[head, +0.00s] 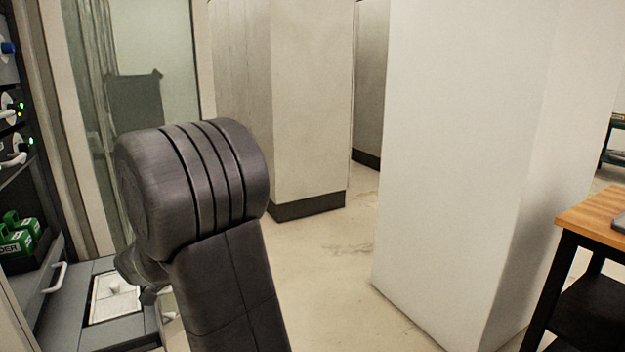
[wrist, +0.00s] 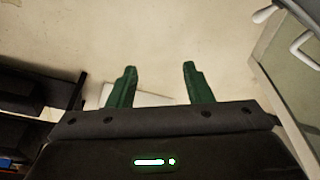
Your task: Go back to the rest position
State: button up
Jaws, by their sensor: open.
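My gripper (wrist: 158,78) shows in the wrist view with its two green fingers spread apart. Nothing is between the fingertips, and pale floor shows beyond them. A small pale flat thing shows low behind the fingers, partly hidden by them. In the head view my dark arm stands bent in the foreground and hides most of the gripper from sight.
A dark rack (head: 50,195) at left holds white-handled devices and green boxes (head: 18,236). A grey surface with a framed white panel (head: 115,298) lies beside it. A white pillar (head: 455,150) and a wood-topped table (head: 590,222) stand right. Floor between is clear.

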jog(key=w+d+f+n, duration=0.1)
jog(key=w+d+f, duration=0.1)
jog(key=d, duration=0.4)
jog(key=w+d+f+n, duration=0.2)
jog(key=w+d+f, duration=0.1)
jog(key=d, duration=0.3)
jog(key=shift+w+d+f+y, duration=0.2)
jog(key=shift+w+y, duration=0.1)
jog(key=shift+y, duration=0.1)
